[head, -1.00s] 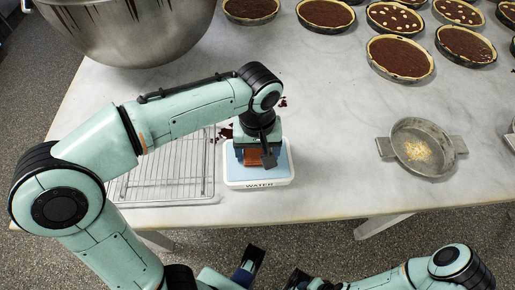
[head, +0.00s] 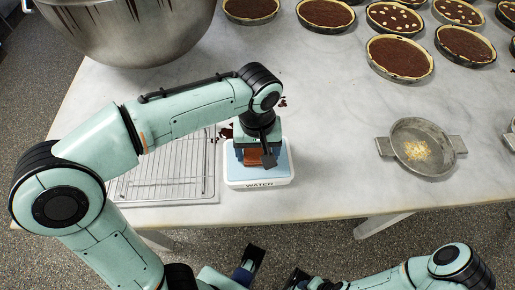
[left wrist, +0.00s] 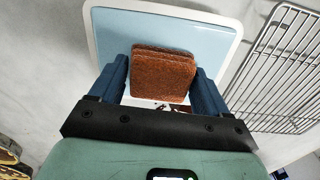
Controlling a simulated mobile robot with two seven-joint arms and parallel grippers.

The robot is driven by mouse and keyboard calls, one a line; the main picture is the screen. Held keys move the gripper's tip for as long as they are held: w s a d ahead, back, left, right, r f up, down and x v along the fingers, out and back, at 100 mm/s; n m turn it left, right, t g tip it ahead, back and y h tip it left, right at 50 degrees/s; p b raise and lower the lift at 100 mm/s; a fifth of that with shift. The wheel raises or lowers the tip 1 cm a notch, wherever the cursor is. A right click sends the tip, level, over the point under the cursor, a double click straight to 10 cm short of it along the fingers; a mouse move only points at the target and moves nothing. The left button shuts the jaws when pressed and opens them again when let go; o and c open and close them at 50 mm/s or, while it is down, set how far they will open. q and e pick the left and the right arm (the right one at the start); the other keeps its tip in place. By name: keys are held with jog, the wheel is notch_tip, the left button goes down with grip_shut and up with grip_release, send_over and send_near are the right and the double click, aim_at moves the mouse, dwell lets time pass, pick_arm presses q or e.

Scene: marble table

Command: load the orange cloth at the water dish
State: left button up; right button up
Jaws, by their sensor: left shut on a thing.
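The orange cloth (head: 253,157) is a folded, rusty-brown pad. My left gripper (head: 256,160) is shut on it, with the blue fingers at both sides of the cloth in the left wrist view (left wrist: 163,75). The water dish (head: 258,184) is a white-rimmed tray with a pale blue inside and a "WATER" label on its front. The cloth is over the dish's blue inside; I cannot tell how deep it sits. My right arm (head: 450,262) shows along the bottom edge, but the state of its gripper is unclear.
A wire rack (head: 165,175) stands just left of the dish. Dark crumbs lie behind it. A large metal bowl (head: 130,30) is at the back left. Several chocolate tarts (head: 400,57) fill the back right. A metal pan (head: 408,150) with crumbs is at right. Marble between is clear.

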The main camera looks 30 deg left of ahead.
aim_at(258, 151)
pick_arm(q)
jog(key=shift+f, duration=0.15)
notch_tip(258, 151, up, 3)
jog(key=p, duration=0.2)
jog(key=shift+p, duration=0.4)
jog(key=shift+r+p, duration=1.85)
jog(key=shift+r, duration=0.3)
jog(key=shift+f, duration=0.1)
